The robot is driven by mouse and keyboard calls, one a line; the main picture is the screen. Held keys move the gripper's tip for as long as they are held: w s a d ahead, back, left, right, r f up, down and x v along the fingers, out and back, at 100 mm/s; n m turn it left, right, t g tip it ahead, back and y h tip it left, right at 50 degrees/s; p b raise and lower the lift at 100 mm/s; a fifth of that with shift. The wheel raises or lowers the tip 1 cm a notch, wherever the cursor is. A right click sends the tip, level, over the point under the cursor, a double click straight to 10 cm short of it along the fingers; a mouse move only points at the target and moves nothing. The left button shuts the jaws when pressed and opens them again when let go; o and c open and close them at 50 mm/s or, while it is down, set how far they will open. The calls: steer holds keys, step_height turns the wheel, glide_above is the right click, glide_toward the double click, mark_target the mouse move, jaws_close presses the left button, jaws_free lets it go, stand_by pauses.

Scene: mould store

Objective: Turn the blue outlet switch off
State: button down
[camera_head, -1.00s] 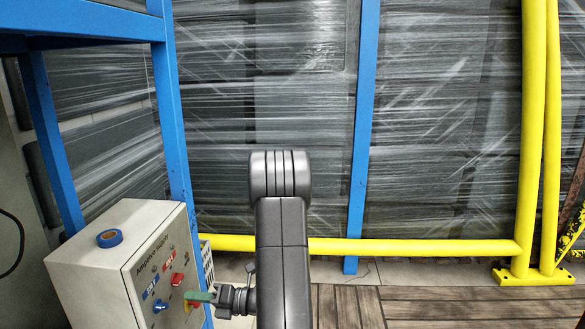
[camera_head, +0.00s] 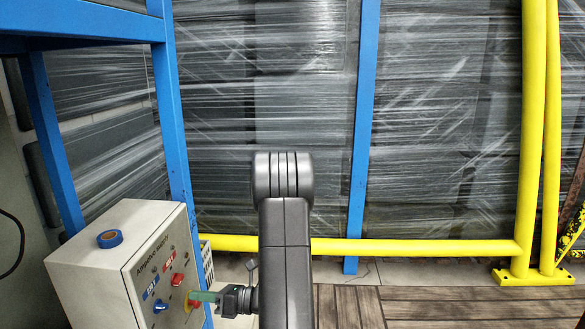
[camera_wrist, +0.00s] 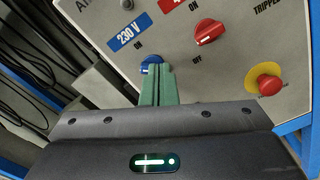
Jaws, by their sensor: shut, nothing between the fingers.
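The blue outlet switch (camera_wrist: 151,61) is a rotary knob below the blue "230 V" label on a grey supply box. In the head view the blue switch (camera_head: 161,307) sits low on the box's slanted panel. My gripper (camera_wrist: 157,68) is shut and empty, its green fingers together. In the wrist view the fingertips overlap the knob's lower part and hide some of it, so its setting is unclear. In the head view my gripper (camera_head: 191,296) is just right of the blue switch, in front of the panel. I cannot tell whether it touches the knob.
A red rotary switch (camera_wrist: 209,32) is beside the blue one. A red push button (camera_wrist: 270,85) on a yellow ring is to the right. Blue tape (camera_head: 109,238) lies on the supply box (camera_head: 88,270). A blue post (camera_head: 176,130) and yellow rail (camera_head: 400,248) stand behind.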

mark_target(161, 307)
steer(key=shift+w+a, duration=0.2)
steer(key=shift+a, duration=3.2)
steer(key=shift+s+f+b, duration=0.35)
steer(key=shift+s, duration=0.1)
steer(key=shift+s+r, duration=0.2)
steer(key=shift+r, duration=0.05)
steer(key=shift+s, duration=0.1)
steer(key=shift+s+r, duration=0.15)
steer(key=shift+s, duration=0.1)
steer(key=shift+s, duration=0.2)
steer(key=shift+r+p, duration=0.1)
steer(key=shift+p, duration=0.2)
